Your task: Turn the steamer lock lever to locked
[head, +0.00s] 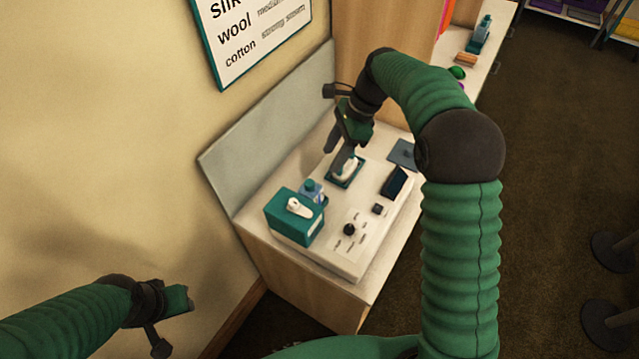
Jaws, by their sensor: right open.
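The steamer unit is a white counter-top panel (372,240) with a black knob (349,229) ringed by small marks and a teal box (288,222) at its left end. A pale, handle-like part (347,170) sits on a dark teal plate at its far side. I cannot tell for sure which part is the lock lever, or its setting. My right gripper (343,158) is open, pointing down right at the pale part and partly hiding it; contact is unclear. My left gripper (176,305) is at lower left, away from the counter, its jaw state unclear.
A white piece lies on the teal box, with a small blue-teal bottle (311,190) behind it. A dark tilted block (396,181) stands at the panel's right. A grey backboard (270,130) borders the wall side. A further counter with small items is at upper right.

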